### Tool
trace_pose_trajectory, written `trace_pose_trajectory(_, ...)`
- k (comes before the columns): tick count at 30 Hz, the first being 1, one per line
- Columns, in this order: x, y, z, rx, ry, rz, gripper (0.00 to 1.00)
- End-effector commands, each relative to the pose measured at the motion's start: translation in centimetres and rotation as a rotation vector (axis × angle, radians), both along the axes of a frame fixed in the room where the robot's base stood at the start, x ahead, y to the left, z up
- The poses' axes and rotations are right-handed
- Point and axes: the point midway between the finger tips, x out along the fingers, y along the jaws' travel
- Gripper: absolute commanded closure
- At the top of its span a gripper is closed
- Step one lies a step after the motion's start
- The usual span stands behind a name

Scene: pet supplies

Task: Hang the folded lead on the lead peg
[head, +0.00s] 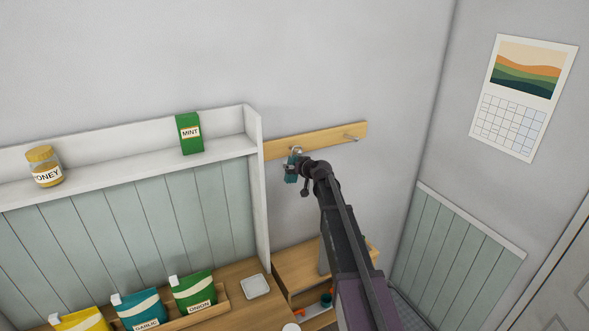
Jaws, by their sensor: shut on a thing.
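A wooden peg rail (330,139) is fixed to the grey wall beside the shelf. One peg (351,138) shows bare near its right end. My gripper (297,163) is at the rail's left part, shut on a small teal bundle, the folded lead (290,172). The lead hangs just below the rail's lower edge. A pale round peg end shows right by the gripper. I cannot tell whether the lead is around that peg or only in front of it. My arm hides part of the wall below the rail.
A white shelf holds a honey jar (44,166) and a green mint box (189,133). Its side panel (258,185) stands close left of the gripper. The wall above the rail is clear.

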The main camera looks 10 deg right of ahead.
Motion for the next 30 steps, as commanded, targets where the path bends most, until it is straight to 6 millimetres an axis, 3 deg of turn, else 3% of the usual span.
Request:
trace_pose_trajectory(15,1.8,0.6,-0.9,0.0,0.0,0.0,0.82)
trace_pose_trajectory(30,2.0,0.9,-1.2,0.0,0.0,0.001,0.82)
